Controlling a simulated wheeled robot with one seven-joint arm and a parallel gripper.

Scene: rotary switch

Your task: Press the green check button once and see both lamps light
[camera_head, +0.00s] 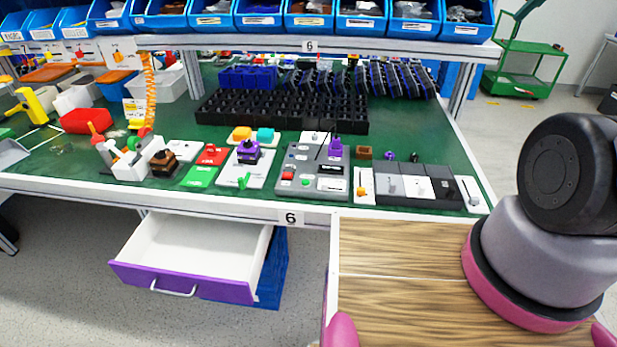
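A grey control panel (313,160) lies on the green bench top, near its front edge. On its lower left are a small red button (287,176) and a small green button (305,182). A purple rotary knob (335,148) stands at its upper right. White labels (330,184) are at its lower right. I cannot pick out the two lamps or tell whether any is lit. My gripper is not in view; only upper links of my arm show at the right, well apart from the panel.
White and grey switch plates (416,186) stand right of the panel. A white plate with a purple knob (248,153) stands left. Black racks (283,108) are behind. An open purple-fronted drawer (192,258) sticks out below the bench. A shelf (250,42) with blue bins runs above.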

